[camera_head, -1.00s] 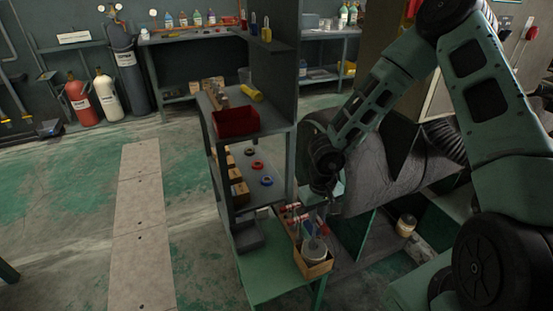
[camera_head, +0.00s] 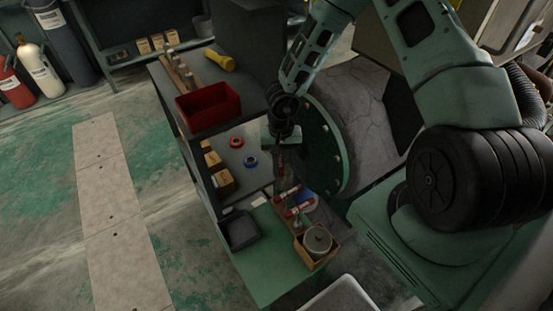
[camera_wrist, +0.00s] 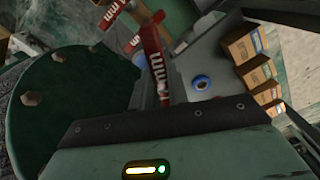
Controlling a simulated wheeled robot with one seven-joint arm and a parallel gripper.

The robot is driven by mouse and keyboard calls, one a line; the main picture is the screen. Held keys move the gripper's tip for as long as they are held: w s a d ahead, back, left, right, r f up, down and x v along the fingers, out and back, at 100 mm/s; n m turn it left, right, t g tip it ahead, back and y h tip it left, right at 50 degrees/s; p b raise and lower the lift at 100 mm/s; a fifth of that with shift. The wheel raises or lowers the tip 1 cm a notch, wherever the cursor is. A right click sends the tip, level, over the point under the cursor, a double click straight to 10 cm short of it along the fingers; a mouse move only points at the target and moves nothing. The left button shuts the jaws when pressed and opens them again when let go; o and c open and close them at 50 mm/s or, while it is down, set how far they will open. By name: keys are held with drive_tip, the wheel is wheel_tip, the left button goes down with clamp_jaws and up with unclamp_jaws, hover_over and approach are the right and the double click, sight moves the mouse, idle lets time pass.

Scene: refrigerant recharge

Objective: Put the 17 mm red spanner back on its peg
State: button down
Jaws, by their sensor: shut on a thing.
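My gripper (camera_head: 281,150) points down beside the large round flange, above the lower green bench. It is shut on a red spanner (camera_wrist: 157,65), which stands out from the jaws in the wrist view. Only "mm" reads on its handle; the number is hidden. A thin red part of this spanner (camera_head: 281,163) shows under the gripper in the head view. Other red spanners (camera_wrist: 84,64) lie below, apart from the held one. They also show on the bench in the head view (camera_head: 288,195). I cannot make out a peg.
The bolted green flange (camera_head: 327,145) is close to the right of my gripper. The shelf unit with a red bin (camera_head: 208,107), a blue ring (camera_head: 251,162) and small cartons (camera_head: 223,182) is to the left. A wooden box with a pot (camera_head: 317,240) stands below right.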

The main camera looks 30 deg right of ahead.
drive_tip(key=w+d+f+m+b, duration=0.1)
drive_tip(key=w+f+m+b, duration=0.2)
drive_tip(key=f+m, duration=0.7)
drive_tip(key=shift+f+b, duration=0.65)
drive_tip(key=shift+b, duration=0.3)
drive_tip(key=shift+f, duration=0.1)
